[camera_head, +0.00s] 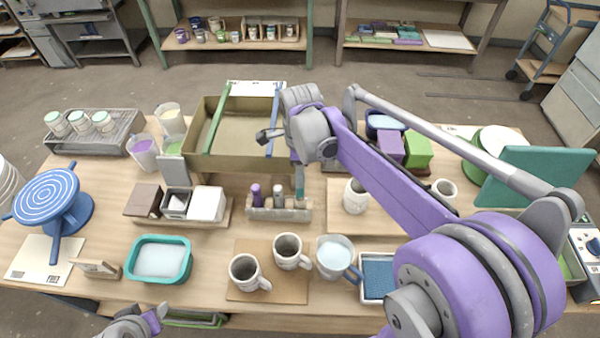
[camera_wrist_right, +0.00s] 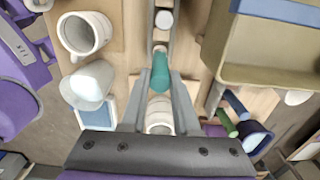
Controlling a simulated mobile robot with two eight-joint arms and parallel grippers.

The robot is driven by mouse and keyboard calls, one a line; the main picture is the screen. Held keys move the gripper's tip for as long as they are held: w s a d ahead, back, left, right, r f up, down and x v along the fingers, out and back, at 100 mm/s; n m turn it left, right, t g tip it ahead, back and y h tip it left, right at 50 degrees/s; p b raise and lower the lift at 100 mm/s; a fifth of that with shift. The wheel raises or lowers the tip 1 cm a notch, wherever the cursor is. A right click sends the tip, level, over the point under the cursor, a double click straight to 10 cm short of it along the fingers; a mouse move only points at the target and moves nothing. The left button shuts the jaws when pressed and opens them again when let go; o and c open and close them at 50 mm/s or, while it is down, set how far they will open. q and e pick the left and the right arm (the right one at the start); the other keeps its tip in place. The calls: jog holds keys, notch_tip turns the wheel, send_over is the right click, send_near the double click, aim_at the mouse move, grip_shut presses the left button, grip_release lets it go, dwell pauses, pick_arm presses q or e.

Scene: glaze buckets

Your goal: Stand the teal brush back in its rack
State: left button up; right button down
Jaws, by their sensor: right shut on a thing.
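The teal brush (camera_head: 299,181) is upright over the right end of the brush rack (camera_head: 279,213). I cannot tell whether its lower end is inside the rack or just above it. The rack also holds a purple brush (camera_head: 256,193) and a grey-white brush (camera_head: 279,194). My right gripper (camera_wrist_right: 160,82) is shut on the teal brush (camera_wrist_right: 160,70), which shows between its fingertips in the right wrist view.
A tan bin (camera_head: 238,160) with green and blue bars across it stands behind the rack. Mugs (camera_head: 289,250) stand in front on a brown board. Small boxes (camera_head: 175,204) sit left of the rack, and a white jar (camera_head: 355,195) stands to its right.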

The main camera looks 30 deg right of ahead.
pick_arm(q)
jog(key=shift+s+f+b, duration=0.2)
jog(key=shift+f+b, duration=0.1)
jog(key=shift+f, duration=0.2)
jog(key=shift+s+f+b, duration=0.2)
jog(key=shift+f+b, duration=0.1)
jog(key=shift+f, duration=0.2)
pick_arm(e)
jog(key=shift+f, duration=1.25)
pick_arm(q)
jog(key=shift+f, duration=0.1)
pick_arm(e)
jog(key=shift+f, duration=0.15)
pick_arm(q)
jog(key=shift+s+f+b, duration=0.35)
jog(key=shift+f+b, duration=0.3)
jog(key=shift+f, duration=0.15)
pick_arm(e)
jog(key=shift+f, duration=1)
pick_arm(q)
jog(key=shift+s+f+b, duration=0.15)
jog(key=shift+f+b, duration=0.3)
jog(key=shift+f, duration=0.1)
pick_arm(e)
jog(key=shift+f, duration=0.7)
jog(key=c, duration=0.6)
grip_release()
jog(key=shift+o, duration=0.4)
jog(key=o, duration=0.3)
jog(key=shift+o, duration=0.2)
